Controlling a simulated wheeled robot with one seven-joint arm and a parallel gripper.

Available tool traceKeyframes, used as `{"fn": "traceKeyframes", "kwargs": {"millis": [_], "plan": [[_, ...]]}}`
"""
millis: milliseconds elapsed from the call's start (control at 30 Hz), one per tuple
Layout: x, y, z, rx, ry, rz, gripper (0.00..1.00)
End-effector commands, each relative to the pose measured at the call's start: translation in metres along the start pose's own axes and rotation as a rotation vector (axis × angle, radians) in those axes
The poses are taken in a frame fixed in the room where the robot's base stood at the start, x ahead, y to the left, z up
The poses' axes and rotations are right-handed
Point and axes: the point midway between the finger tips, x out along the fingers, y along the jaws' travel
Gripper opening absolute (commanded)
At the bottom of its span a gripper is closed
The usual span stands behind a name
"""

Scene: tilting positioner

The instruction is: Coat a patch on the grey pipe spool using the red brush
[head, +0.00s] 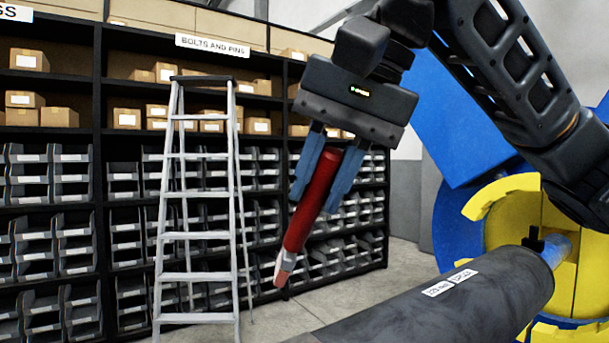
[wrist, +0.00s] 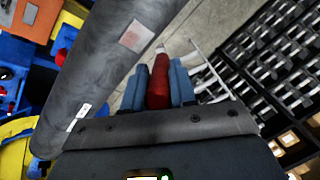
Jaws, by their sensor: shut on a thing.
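My gripper (head: 331,178) is shut on the red brush (head: 312,200) and holds it in the air, handle up and pale tip pointing down. The brush also shows between the blue fingers in the wrist view (wrist: 158,85). The grey pipe spool (head: 450,305) lies at the lower right of the head view, and the brush tip is apart from it, to its upper left in that picture. In the wrist view the spool (wrist: 100,75) runs along the left of the gripper. A pale pinkish rectangular patch (wrist: 136,36) shows on its surface there.
The spool sits against the yellow and blue positioner (head: 515,215) at the right. A stepladder (head: 195,220) stands before shelves (head: 95,140) of bins and boxes at the back left. Clear floor shows between the shelves and the spool.

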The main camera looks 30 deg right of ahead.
Motion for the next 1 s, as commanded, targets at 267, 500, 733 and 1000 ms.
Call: {"fn": "traceKeyframes", "kwargs": {"millis": [267, 500, 733, 1000], "plan": [[0.016, 0.007, 0.006, 0.001, 0.000, 0.000, 0.00], [0.041, 0.016, 0.013, 0.001, 0.000, 0.000, 0.00], [0.045, 0.018, 0.014, 0.001, 0.000, -0.001, 0.00], [0.044, 0.016, 0.013, 0.000, 0.000, -0.001, 0.00]]}}
